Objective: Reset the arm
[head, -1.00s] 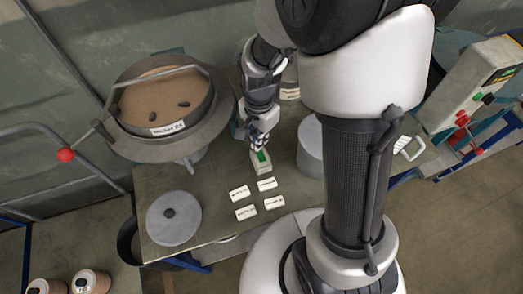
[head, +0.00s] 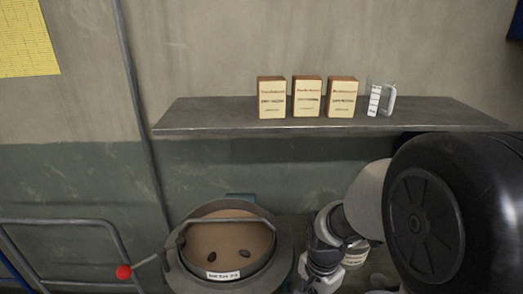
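My arm shows at the lower right of the head view, with its large dark joint nearest the camera. The wrist end of the arm reaches down beside the round sieve pan (head: 229,246). My gripper lies below the bottom edge of the picture or behind the wrist, so its fingers and anything in them are hidden. The pan holds brown material with a few dark lumps and carries a white label on its front.
A grey wall shelf (head: 215,118) holds several brown boxes with cream labels, such as the middle box (head: 308,97), and a clear measuring jug (head: 376,100). A red-knobbed lever (head: 124,272) and a metal rail (head: 62,222) stand at the lower left. Open wall lies between shelf and pan.

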